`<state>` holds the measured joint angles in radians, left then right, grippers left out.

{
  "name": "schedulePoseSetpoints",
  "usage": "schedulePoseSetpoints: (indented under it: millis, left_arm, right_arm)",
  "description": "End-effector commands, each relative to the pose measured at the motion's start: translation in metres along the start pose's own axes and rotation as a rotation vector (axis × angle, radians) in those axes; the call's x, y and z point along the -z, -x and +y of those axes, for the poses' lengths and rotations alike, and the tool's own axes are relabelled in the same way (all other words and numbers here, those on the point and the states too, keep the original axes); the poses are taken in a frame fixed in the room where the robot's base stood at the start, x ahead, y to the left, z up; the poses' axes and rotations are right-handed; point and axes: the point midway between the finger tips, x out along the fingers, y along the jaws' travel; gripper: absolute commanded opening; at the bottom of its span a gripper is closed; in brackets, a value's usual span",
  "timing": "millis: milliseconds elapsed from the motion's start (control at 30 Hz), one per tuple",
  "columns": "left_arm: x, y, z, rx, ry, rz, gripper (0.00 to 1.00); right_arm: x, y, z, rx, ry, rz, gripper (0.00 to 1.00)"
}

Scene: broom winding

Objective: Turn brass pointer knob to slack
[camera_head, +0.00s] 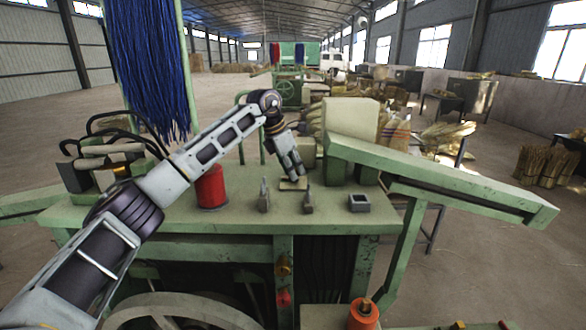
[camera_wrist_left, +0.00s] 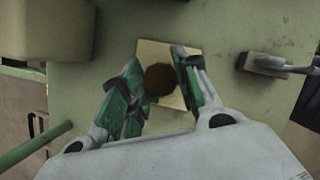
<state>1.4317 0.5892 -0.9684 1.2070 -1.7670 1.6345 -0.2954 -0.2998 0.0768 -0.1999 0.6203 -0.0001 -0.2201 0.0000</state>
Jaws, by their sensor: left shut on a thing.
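A round dark brown knob (camera_wrist_left: 160,79) stands on a pale square plate (camera_wrist_left: 178,101) on the green bench top, seen in the left wrist view. My left gripper (camera_wrist_left: 161,82) has its two green-padded fingers around the knob's sides, shut on it. No pointer mark on the knob can be made out. In the head view, my left gripper (camera_head: 293,180) points down at the plate (camera_head: 291,186); its fingers hide the knob there. My right gripper is not in view.
A red spool (camera_head: 210,188) stands to the left. A green sloping beam (camera_head: 440,175) extends right. Blue bristles (camera_head: 150,60) hang at the upper left.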

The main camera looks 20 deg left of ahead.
Motion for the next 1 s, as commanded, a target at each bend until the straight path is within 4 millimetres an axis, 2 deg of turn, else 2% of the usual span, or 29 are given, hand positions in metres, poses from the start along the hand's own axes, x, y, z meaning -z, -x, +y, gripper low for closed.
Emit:
schedulePoseSetpoints:
  millis: [467,1000]
  left_arm:
    - [0.0,0.0,0.0,-0.064,0.148,0.0,0.07]
    - [-0.001,0.0,-0.001,-0.203,0.483,-0.004,0.07]
  right_arm:
    - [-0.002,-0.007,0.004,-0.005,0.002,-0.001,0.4]
    - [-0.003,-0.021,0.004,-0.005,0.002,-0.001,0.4]
